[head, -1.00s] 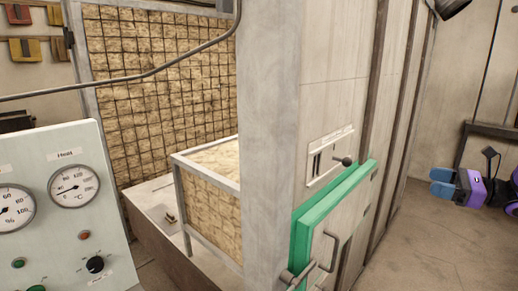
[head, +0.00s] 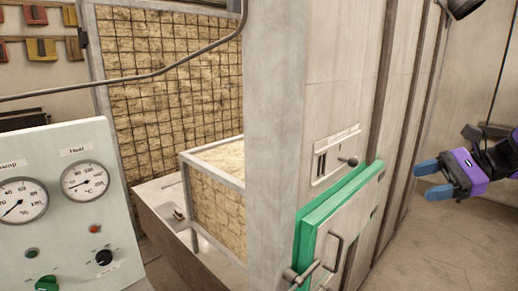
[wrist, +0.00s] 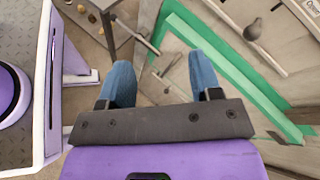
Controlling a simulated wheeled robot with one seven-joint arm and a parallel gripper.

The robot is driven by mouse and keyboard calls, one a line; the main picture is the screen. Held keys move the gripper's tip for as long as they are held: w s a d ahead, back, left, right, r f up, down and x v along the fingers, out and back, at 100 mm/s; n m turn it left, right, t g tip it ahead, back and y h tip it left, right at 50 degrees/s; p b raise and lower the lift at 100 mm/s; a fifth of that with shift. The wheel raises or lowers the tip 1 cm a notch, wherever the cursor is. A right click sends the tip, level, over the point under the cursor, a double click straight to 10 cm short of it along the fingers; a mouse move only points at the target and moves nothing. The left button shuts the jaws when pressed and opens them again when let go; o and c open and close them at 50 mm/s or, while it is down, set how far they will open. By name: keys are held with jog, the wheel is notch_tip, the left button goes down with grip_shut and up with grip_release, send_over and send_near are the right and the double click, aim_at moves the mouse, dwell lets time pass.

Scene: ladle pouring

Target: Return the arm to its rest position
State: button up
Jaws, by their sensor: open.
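My gripper (head: 428,180) is at the right edge of the head view, purple with two blue fingers. The fingers stand apart with nothing between them. In the wrist view my gripper (wrist: 160,80) also shows open and empty. It is in the air, to the right of the furnace-like cabinet with the green-edged door (head: 340,225), and apart from it in the head view. The rest of my arm is mostly out of the head view.
The door has a metal handle (head: 335,253). A control panel with gauges (head: 65,210) stands at the left. A framed, mesh-covered block (head: 215,195) sits behind the cabinet's corner. Floor at the lower right (head: 460,255) is clear.

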jog(key=s+a+r+n+t+h, duration=0.1)
jog(key=s+a+r+n+h, duration=0.2)
jog(key=s+n+h, duration=0.3)
jog(key=s+a+r+n+t+h, duration=0.1)
jog(key=s+a+r+n+h, duration=0.2)
jog(key=s+n+h, duration=0.4)
jog(key=shift+s+a+r+n, duration=0.15)
jog(key=shift+s+a+n, duration=0.4)
jog(key=shift+s+n, duration=1.55)
jog(key=shift+s+m, duration=0.8)
